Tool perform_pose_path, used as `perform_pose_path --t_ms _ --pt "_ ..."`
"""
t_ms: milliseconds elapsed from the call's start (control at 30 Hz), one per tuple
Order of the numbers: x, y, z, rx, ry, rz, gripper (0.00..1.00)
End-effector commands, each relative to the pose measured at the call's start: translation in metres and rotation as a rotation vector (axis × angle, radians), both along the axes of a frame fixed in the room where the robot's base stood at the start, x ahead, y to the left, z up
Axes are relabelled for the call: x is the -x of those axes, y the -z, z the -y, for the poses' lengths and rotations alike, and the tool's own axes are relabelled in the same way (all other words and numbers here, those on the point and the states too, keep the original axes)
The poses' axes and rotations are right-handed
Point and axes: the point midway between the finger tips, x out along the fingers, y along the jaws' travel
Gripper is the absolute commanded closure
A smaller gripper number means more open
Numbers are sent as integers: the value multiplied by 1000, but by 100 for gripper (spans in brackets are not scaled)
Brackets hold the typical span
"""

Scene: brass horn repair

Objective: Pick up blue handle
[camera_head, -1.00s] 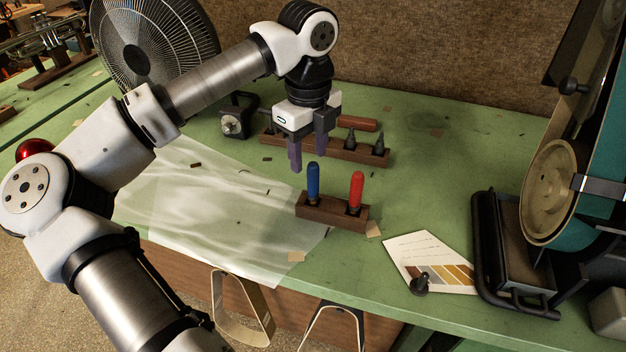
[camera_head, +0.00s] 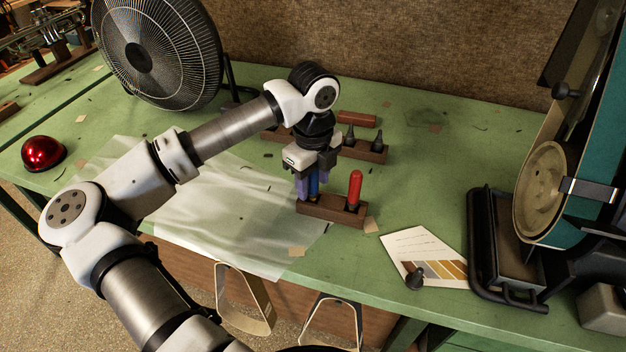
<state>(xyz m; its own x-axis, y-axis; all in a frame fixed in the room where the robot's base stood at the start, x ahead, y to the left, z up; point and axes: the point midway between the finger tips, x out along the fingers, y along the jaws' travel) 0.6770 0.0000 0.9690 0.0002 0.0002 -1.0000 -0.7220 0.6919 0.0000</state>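The blue handle (camera_head: 314,183) stands upright in the left part of a small dark wooden block (camera_head: 325,211). A red handle (camera_head: 354,188) stands upright in the same block, to its right. My gripper (camera_head: 308,188) points down at the blue handle, with its purple-tipped fingers on either side of it. The gripper hides the handle's upper part. I cannot tell whether the fingers touch the handle or have closed on it.
A longer wooden block (camera_head: 365,151) with dark pointed tools is behind the gripper. A translucent sheet (camera_head: 215,215) lies to the left. A colour card (camera_head: 425,260) lies to the right, near a belt sander (camera_head: 545,190). A fan (camera_head: 160,55) and a red dome (camera_head: 43,152) are at left.

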Motion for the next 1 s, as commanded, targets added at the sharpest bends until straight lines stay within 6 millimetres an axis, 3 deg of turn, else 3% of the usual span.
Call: perform_pose_path --t_ms 33,333,733,867,1000 --pt "0 0 0 0 0 0 61" --pt "0 0 0 0 0 0 100" --pt "-1 -8 0 1 -1 2 100" --pt "-1 -23 0 -2 0 3 100" --pt "-1 -52 -1 -3 -1 6 100"
